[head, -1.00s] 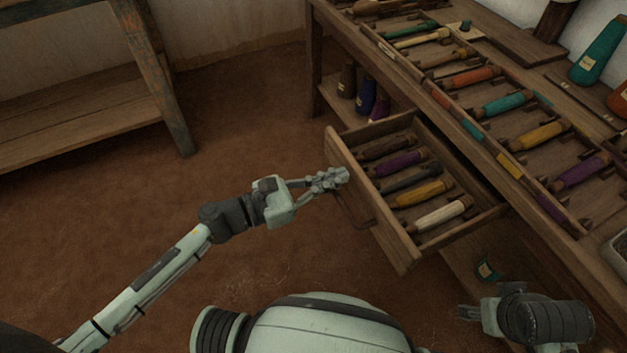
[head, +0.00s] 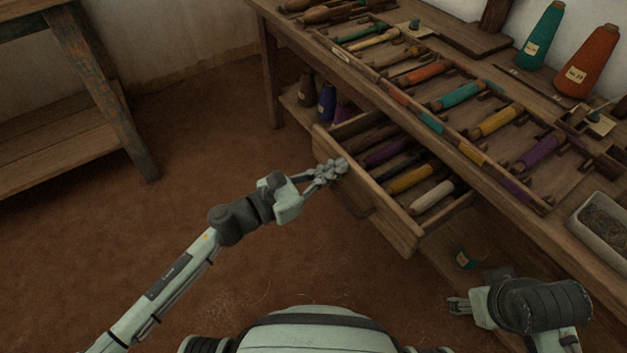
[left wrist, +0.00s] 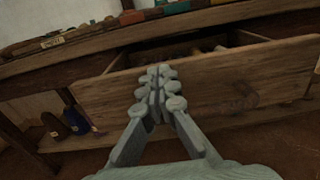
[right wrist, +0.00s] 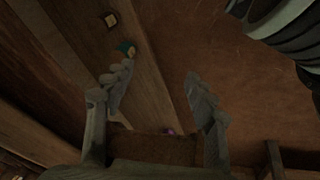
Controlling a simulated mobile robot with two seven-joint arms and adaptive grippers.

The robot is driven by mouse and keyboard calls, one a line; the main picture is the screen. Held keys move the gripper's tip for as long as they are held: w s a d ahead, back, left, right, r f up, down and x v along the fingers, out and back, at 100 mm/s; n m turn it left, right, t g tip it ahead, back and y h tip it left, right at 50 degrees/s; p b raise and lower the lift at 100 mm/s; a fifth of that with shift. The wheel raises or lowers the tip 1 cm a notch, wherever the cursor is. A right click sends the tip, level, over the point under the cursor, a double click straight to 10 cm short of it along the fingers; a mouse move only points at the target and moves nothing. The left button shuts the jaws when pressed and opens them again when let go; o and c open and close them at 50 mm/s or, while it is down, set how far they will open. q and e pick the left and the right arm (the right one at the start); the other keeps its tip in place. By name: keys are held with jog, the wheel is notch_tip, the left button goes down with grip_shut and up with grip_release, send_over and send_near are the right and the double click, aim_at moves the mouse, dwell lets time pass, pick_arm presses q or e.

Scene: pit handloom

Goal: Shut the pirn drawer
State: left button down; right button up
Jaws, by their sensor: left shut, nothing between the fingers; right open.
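The pirn drawer (head: 405,226) stands partly open under the bench, with several coloured pirns inside, such as a white one (head: 432,196) and a yellow one (head: 408,179). My left gripper (head: 338,169) is shut and empty, its fingertips at the upper left part of the drawer's front. In the left wrist view the shut fingers (left wrist: 160,92) overlap the wooden drawer front (left wrist: 240,84); exact contact is hard to tell. My right gripper (head: 457,305) is open and empty, low to the right of the drawer. The right wrist view shows its spread fingers (right wrist: 157,92).
The bench top (head: 545,232) carries a rack of pirns, with thread cones (head: 585,62) behind and a white tray (head: 603,225) at right. More cones (head: 326,103) and a teal spool (head: 465,258) sit below the bench. The floor (head: 190,200) at left is clear.

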aim_at(352, 160)
pick_arm(q)
jog(key=b+x, duration=0.1)
jog(key=x, duration=0.5)
jog(key=shift+w+d, duration=0.2)
jog(key=b+x, duration=0.1)
jog(key=x, duration=0.4)
jog(key=shift+w+d+b, duration=0.1)
jog(key=shift+d+b, duration=0.15)
jog(key=shift+b, duration=0.05)
pick_arm(e)
jog(key=w+a+r+t+y, duration=0.1)
jog(key=w+a+r+t, duration=0.1)
jog(key=w+a, duration=0.1)
jog(key=w+a+r+n+t+y, duration=0.1)
jog(key=w+a+r+t, duration=0.1)
jog(key=w, duration=0.3)
jog(key=w+a+r+t+y, duration=0.1)
jog(key=w+a+r+t, duration=0.1)
jog(key=a, duration=0.3)
jog(key=shift+w+n+t, duration=0.3)
jog(key=shift+w+t, duration=0.4)
jog(key=shift+w, duration=0.2)
pick_arm(q)
jog(key=shift+w+d, duration=0.2)
jog(key=shift+d, duration=0.05)
pick_arm(e)
jog(key=shift+w+a+r+y, duration=0.25)
jog(key=shift+a+r+y, duration=0.05)
jog(key=shift+r, duration=0.05)
